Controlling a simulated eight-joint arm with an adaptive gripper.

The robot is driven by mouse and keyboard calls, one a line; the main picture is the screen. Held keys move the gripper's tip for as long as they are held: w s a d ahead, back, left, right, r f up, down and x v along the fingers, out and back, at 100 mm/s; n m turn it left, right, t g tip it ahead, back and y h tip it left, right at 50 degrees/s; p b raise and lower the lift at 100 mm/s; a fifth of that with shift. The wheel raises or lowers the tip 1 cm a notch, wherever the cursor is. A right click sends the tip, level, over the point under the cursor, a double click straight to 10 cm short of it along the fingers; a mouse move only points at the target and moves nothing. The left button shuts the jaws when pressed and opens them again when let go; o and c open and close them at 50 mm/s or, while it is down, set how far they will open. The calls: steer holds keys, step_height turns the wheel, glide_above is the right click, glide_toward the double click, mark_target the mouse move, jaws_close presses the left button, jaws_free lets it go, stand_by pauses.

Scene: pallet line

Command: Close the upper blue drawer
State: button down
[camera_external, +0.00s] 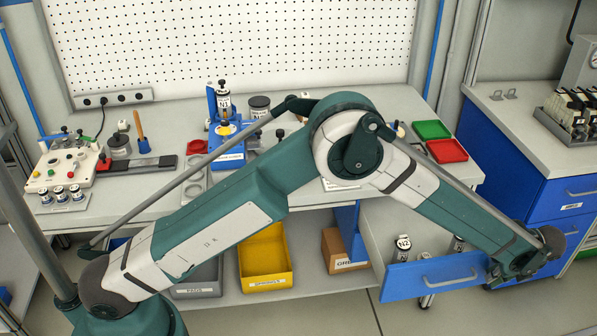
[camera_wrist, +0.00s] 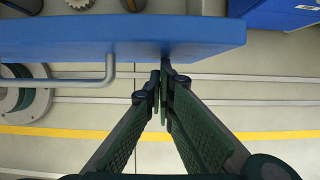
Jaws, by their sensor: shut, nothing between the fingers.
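The upper blue drawer (camera_external: 433,277) is pulled out under the workbench, at the lower right of the external view. It has a pale bar handle, and several jars stand inside. In the wrist view its blue front panel (camera_wrist: 120,36) crosses the top, with the handle (camera_wrist: 70,84) at left. My gripper (camera_external: 497,276) is beside the right end of the front panel. In the wrist view the fingertips (camera_wrist: 162,78) are together and empty, right at the panel's edge, to the right of the handle. I cannot tell whether they touch it.
A separate blue cabinet (camera_external: 566,205) with a drawer stands at right. A yellow bin (camera_external: 265,258) and a cardboard box (camera_external: 340,252) are on the lower shelf. The bench top holds jars, a blue stand, and green (camera_external: 432,130) and red trays. Floor in front of the drawer is clear.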

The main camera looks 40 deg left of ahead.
steer(key=w+a, duration=2.2)
steer(key=shift+p, duration=0.4)
steer(key=shift+a, duration=0.1)
steer(key=shift+s+d, duration=0.45)
steer(key=shift+d, duration=0.05)
steer(key=s+d, duration=0.2)
steer(key=shift+s+d+r, duration=0.15)
steer(key=shift+s+d, duration=0.1)
steer(key=shift+d, duration=0.1)
steer(key=p+v, duration=0.1)
steer(key=v, duration=0.8)
steer(key=shift+r+p, duration=0.3)
steer(key=shift+p, duration=0.1)
steer(key=shift+s+d, duration=0.1)
